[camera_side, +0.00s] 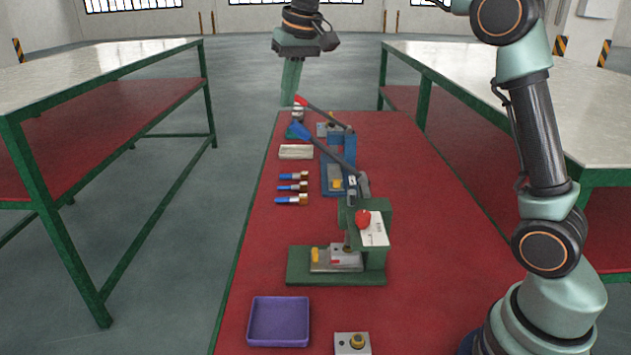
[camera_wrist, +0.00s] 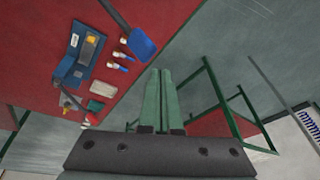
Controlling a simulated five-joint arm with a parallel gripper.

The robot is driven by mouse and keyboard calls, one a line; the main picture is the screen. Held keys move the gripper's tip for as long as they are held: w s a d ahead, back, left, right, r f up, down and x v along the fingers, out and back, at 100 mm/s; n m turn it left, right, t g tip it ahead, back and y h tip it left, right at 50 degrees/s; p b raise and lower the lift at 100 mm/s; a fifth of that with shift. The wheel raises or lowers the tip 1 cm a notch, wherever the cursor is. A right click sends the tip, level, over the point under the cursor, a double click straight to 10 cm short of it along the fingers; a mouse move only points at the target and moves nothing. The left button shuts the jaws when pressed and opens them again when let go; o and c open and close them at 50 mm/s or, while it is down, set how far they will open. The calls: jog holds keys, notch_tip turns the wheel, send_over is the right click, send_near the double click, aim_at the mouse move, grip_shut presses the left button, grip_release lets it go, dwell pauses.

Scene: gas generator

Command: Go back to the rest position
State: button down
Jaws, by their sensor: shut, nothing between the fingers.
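No rest position marker shows.
A green press with a red knob (camera_side: 363,217) stands on the red table. Behind it are a blue lever press (camera_side: 332,175) and several blue-tipped parts (camera_side: 292,188). A purple tray (camera_side: 279,321) lies at the front. White-topped tables stand left (camera_side: 90,75) and right (camera_side: 500,75).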

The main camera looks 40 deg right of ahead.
jog(key=s+f+n+t, duration=0.1)
jog(key=s+f, duration=0.3)
jog(key=s, duration=0.7)
jog(key=s+f+n+t, duration=0.1)
jog(key=s+f, duration=0.4)
jog(key=s, duration=0.7)
jog(key=shift+a+f+n, duration=0.2)
jog(key=shift+a+n, duration=0.2)
